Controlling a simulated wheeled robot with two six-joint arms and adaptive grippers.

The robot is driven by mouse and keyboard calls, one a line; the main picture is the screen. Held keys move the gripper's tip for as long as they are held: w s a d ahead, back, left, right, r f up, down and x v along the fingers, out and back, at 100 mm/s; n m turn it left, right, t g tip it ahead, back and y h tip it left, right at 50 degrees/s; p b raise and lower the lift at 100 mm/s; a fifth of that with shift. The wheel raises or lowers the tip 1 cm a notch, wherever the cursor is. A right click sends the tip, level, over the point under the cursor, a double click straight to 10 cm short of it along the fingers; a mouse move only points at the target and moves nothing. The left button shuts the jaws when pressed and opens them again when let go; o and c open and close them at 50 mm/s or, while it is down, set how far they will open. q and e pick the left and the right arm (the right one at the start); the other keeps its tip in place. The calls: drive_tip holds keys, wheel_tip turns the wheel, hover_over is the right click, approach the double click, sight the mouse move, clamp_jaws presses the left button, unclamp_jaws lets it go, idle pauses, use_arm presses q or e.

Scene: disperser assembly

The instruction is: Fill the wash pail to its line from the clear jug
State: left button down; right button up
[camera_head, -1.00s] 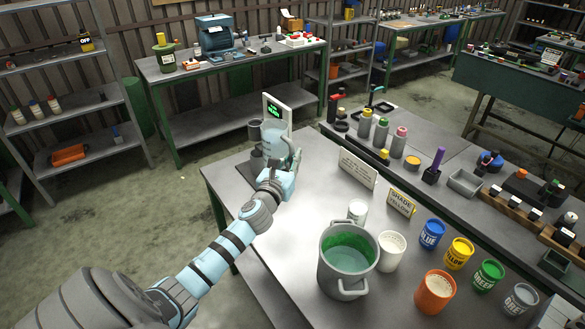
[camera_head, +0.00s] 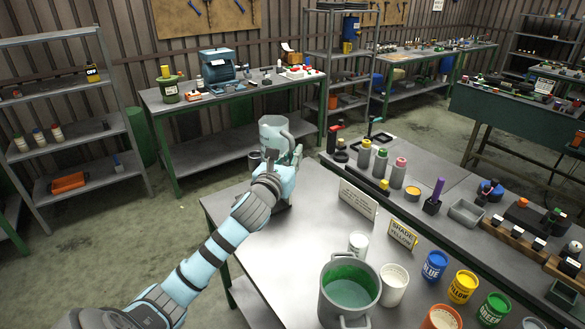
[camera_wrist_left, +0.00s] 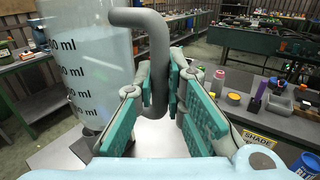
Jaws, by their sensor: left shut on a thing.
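The clear jug (camera_head: 273,134) is upright near the far left corner of the front table, at the end of my left arm. In the left wrist view the jug (camera_wrist_left: 88,65) shows dark ml marks, and its liquid level is hard to make out. My left gripper (camera_wrist_left: 165,100) is shut on the jug's grey handle (camera_wrist_left: 158,55); in the head view my left gripper (camera_head: 292,160) partly hides the jug's lower part. The grey wash pail (camera_head: 334,308), green inside, stands at the table's front with some liquid in it. My right gripper is not in view.
A sign (camera_head: 358,198) and a yellow shade card (camera_head: 403,234) stand behind. The tabletop left of the pail is clear.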

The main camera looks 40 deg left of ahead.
use_arm(q)
drive_tip(key=shift+r, duration=0.4)
drive_tip(key=s+d+f+m+g+h+b, duration=0.3)
drive_tip(key=s+d+m+h, duration=0.4)
drive_tip(key=s+d+h, duration=0.3)
drive_tip(key=s+d+f+m+g+h+b, duration=0.2)
drive_tip(key=s+d+f+m+g+h, duration=0.1)
drive_tip(key=s+d+m+h, duration=0.4)
drive_tip(key=s+d+h, duration=0.3)
drive_tip(key=d, duration=0.4)
drive_tip(key=shift+s+f+g+b, duration=0.35)
drive_tip(key=shift+s+g+b, duration=0.05)
drive_tip(key=shift+f, duration=0.1)
